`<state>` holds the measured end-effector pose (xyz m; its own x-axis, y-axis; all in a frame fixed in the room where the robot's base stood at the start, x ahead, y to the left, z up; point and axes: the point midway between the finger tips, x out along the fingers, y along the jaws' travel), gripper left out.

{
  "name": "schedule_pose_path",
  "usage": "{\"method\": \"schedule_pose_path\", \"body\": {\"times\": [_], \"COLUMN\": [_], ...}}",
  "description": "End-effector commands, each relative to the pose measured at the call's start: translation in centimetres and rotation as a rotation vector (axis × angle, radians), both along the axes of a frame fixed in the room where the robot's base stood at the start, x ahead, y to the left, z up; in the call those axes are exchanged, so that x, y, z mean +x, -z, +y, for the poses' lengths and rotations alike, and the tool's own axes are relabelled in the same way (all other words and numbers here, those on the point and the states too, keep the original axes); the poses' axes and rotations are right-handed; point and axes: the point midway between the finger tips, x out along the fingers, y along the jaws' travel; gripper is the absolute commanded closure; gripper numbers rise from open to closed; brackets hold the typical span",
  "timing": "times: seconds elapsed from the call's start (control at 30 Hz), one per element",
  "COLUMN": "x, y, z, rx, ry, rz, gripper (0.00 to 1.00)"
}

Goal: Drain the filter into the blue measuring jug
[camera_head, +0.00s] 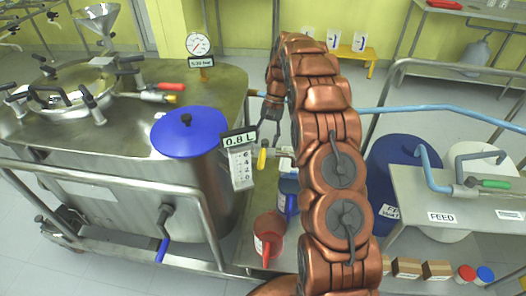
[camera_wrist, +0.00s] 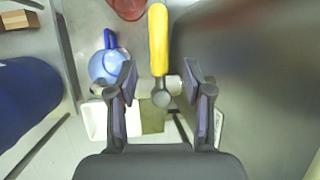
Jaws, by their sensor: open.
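The filter is a steel drum with a blue lid (camera_head: 188,133) and a sign reading 0.8 L (camera_head: 240,140). Its outlet valve has a yellow handle (camera_head: 262,157), also seen in the wrist view (camera_wrist: 158,38). My gripper (camera_head: 268,125) hangs above the valve. In the wrist view its open fingers (camera_wrist: 160,78) stand either side of the handle's lower end and the round pivot, with visible gaps. The blue measuring jug (camera_head: 289,190) stands low beside the drum, partly hidden by my arm; it also shows in the wrist view (camera_wrist: 112,68).
A red jug (camera_head: 268,232) stands in front of the blue one. A white tray (camera_wrist: 97,122) lies low in the wrist view. A blue barrel (camera_head: 388,170) and the FEED bench (camera_head: 450,205) stand right. A steel rail (camera_head: 100,185) runs before the drum.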

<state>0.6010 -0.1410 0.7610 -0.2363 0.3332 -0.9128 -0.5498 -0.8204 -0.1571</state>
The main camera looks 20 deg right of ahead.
Motion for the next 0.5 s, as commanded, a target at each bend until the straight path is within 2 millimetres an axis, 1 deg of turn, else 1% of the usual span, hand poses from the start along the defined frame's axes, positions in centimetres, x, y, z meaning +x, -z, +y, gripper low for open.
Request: {"method": "schedule_pose_path", "body": {"times": [0.3,0.4,0.5], "x": [-1.3,-1.4,-1.4], "y": [3.9,4.7,5.1], "z": [1.3,1.5,1.6], "rx": [0.002,0.001,-0.001], "ry": [0.001,0.003,0.004], "rz": [0.008,0.004,0.001], "gripper": [0.49,0.49,0.49]}}
